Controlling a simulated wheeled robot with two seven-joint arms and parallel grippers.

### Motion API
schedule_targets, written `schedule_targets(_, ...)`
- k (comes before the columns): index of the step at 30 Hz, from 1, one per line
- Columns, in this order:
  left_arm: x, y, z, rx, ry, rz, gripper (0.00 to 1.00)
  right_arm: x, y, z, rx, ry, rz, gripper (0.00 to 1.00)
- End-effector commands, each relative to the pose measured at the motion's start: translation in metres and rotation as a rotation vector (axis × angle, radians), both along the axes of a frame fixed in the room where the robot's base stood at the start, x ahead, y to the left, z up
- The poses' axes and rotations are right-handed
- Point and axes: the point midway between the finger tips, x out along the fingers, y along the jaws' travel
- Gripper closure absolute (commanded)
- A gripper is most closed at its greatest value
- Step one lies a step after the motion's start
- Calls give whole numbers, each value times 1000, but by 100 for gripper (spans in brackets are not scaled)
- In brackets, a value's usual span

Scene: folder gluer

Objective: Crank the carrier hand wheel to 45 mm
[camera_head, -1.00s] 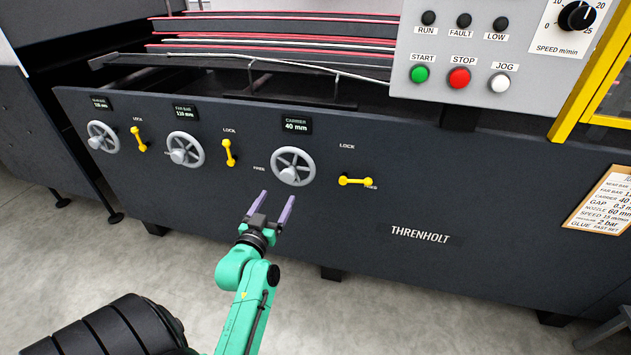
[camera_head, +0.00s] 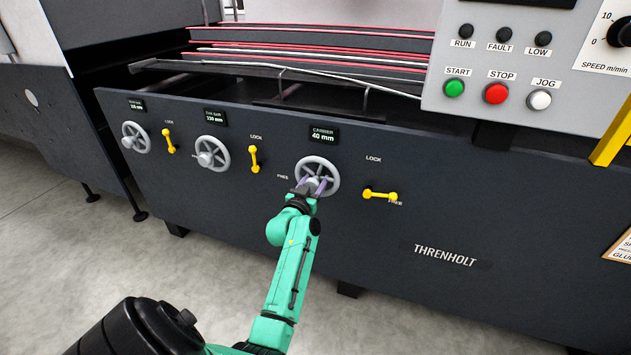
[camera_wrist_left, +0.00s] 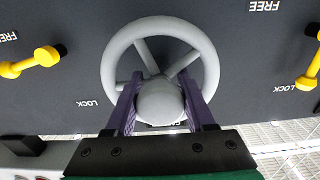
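The carrier hand wheel (camera_head: 331,168) is a grey spoked wheel on the dark front panel. The carrier display (camera_head: 323,136) above it reads 40 mm. My left gripper (camera_head: 312,186) is at the wheel. In the left wrist view, the purple fingers of my left gripper (camera_wrist_left: 160,105) stand on either side of the round grey hub or knob (camera_wrist_left: 159,101) in front of the wheel (camera_wrist_left: 209,62). I cannot tell whether the fingers touch it. The yellow carrier lock lever (camera_head: 380,195) lies nearly horizontal, its end by the FREE label. My right gripper is not in view.
Two similar wheels, one at far left (camera_head: 136,138) and one in the middle (camera_head: 212,153), have yellow levers beside them. START (camera_head: 454,88), STOP (camera_head: 496,93) and JOG (camera_head: 539,99) buttons are at upper right. The floor in front is clear.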

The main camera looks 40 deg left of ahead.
Motion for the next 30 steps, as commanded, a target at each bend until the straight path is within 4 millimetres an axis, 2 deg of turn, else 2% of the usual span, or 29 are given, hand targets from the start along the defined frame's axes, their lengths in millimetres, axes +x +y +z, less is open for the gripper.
schedule_targets(1, 0, 0, 0, 0, 0, 1, 79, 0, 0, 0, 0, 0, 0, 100)
schedule_targets(3, 0, 0, 0, 0, 0, 1, 100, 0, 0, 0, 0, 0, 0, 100)
schedule_targets(17, -1, 0, 0, 52, 18, 1, 100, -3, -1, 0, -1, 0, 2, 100)
schedule_targets(30, 0, 1, 2, 340, 119, -1, 100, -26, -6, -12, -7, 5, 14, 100)
